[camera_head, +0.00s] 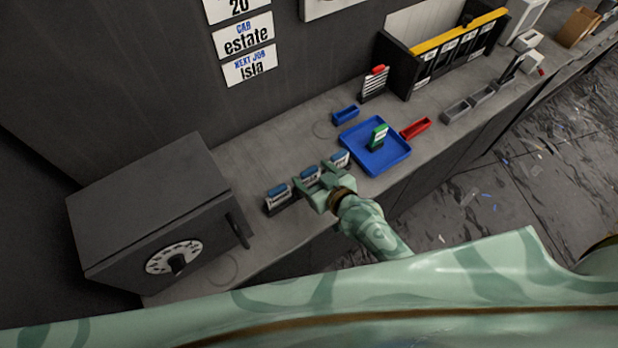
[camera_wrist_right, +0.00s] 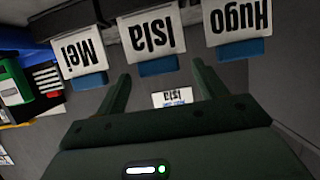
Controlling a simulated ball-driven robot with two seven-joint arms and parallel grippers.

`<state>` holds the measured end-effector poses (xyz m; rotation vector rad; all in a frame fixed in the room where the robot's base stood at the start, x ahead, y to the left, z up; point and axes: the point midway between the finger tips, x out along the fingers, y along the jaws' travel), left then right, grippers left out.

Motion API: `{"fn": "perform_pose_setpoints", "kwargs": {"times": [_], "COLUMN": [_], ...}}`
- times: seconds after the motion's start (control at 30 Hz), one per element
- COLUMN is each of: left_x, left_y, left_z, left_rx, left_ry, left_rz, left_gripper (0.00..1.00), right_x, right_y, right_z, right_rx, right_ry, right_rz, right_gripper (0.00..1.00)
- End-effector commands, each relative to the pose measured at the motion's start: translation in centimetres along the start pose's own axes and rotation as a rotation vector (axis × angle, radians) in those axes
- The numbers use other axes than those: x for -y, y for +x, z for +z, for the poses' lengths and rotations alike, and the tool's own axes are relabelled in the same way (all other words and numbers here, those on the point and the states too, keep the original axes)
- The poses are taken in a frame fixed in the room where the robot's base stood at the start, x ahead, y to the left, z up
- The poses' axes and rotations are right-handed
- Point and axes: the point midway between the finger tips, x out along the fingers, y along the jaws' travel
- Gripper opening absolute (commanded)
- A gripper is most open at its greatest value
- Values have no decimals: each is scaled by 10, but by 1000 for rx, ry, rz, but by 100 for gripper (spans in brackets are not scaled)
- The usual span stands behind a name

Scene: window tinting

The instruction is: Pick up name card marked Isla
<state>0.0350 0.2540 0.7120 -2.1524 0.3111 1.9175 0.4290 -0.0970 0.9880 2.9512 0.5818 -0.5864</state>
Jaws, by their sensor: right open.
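The name card marked Isla (camera_wrist_right: 152,33) stands in a blue-edged holder, upside down in the right wrist view, between the Hugo card (camera_wrist_right: 236,25) and the Mei card (camera_wrist_right: 79,58). In the head view the Isla card (camera_head: 309,175) is the middle one of the row on the bench and partly hidden by my gripper. My right gripper (camera_head: 313,187) is open and empty at this card. In the wrist view its fingertips (camera_wrist_right: 161,68) lie either side of the card's blue edge; I cannot tell whether they touch it. My left gripper is not in view.
The Hugo card (camera_head: 278,198) and the Mei card (camera_head: 340,160) stand close on both sides. A dark safe-like box (camera_head: 150,205) with a dial stands at the left. A blue tray (camera_head: 396,157) with a green item (camera_head: 378,136) is to the right. A wall sign (camera_head: 249,66) reads Isla.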

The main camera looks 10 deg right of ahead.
Motion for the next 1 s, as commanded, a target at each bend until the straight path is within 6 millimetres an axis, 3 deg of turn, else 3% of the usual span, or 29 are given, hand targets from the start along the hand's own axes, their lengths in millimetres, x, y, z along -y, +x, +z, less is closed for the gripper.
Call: {"fn": "perform_pose_setpoints", "kwargs": {"times": [0.3, 0.47, 0.8, 1.0], "left_x": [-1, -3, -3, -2], "left_y": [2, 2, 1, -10], "left_z": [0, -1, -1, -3], "left_rx": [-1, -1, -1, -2], "left_ry": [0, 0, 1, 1], "left_rz": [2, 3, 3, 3], "left_gripper": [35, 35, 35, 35], "right_x": [0, 0, 0, 0], "right_y": [8, 8, 7, -1], "right_z": [1, 1, -1, -22], "right_rx": [0, 0, 0, -2], "right_ry": [1, 1, 1, 1], "right_rz": [0, 0, 0, 0], "right_gripper": [68, 24, 23, 23]}}
